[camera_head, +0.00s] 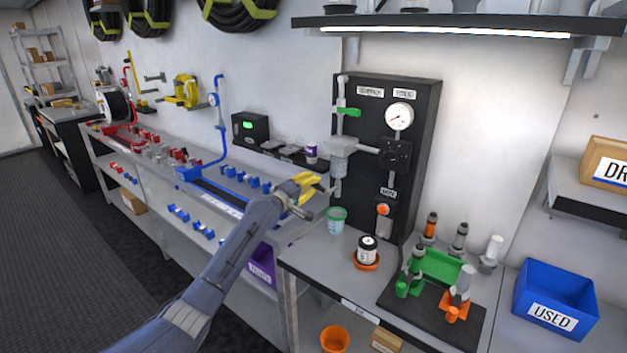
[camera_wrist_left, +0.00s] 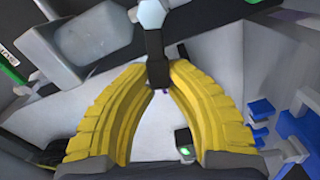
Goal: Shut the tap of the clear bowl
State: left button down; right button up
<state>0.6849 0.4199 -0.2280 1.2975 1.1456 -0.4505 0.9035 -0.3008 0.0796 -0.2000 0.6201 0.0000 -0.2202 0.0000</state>
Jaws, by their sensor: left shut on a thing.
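The clear bowl (camera_head: 338,169) hangs below a grey pipe fitting at the left edge of the black panel (camera_head: 367,160) in the head view. In the left wrist view a big translucent grey cylinder (camera_wrist_left: 96,38), likely this bowl, lies at the upper left. My left gripper (camera_head: 313,182) reaches to the lower left side of the bowl. Its yellow fingers are shut on a dark lever (camera_wrist_left: 155,55), seemingly the tap, beside a pale hexagonal end (camera_wrist_left: 152,13). My right gripper is not in view.
A teal cup (camera_head: 337,219) stands on the bench below the bowl. A green handle (camera_head: 349,112) and a gauge (camera_head: 399,116) sit higher on the panel. A jar (camera_head: 367,249), a green-and-black stand (camera_head: 440,265) and a blue bin (camera_head: 555,292) stand to the right.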

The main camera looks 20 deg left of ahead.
pick_arm(q)
jog(key=shift+a+f+n, duration=0.1)
jog(key=shift+f+n, duration=0.4)
jog(key=shift+n, duration=0.35)
jog(key=shift+a+f+n, duration=0.1)
jog(key=shift+f+n, duration=0.4)
jog(key=shift+n, duration=0.35)
jog(key=c, duration=1.3)
grip_release()
jog(key=shift+f, duration=0.1)
jog(key=v, duration=1.2)
jog(key=shift+d, duration=0.1)
